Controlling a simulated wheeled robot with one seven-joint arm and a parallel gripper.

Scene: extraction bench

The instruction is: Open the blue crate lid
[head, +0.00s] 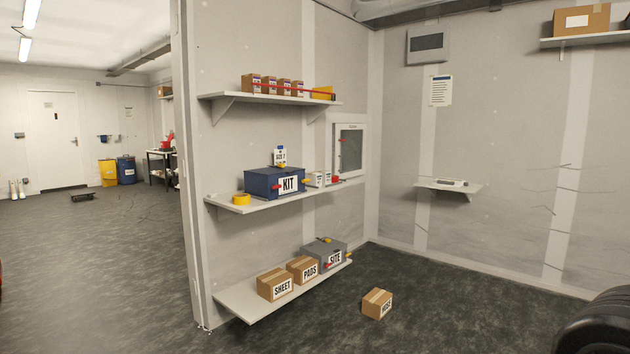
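The blue crate (262,184) with a white KIT label (288,184) stands on the middle wall shelf (262,204). Its top looks covered and level, so the lid appears shut. A small red part shows on its front left of the label, and a small yellow part right of it. A white SIZE 2 card or box (280,156) stands upright at the crate's top or just behind it; I cannot tell which. My gripper is not in view.
Yellow tape (241,199) sits left of the crate, small white boxes (316,179) right of it. An upper shelf (270,98) hangs above. The low shelf (250,303) holds cartons and a grey SITE crate (325,256). A carton (377,303) lies on the otherwise open floor.

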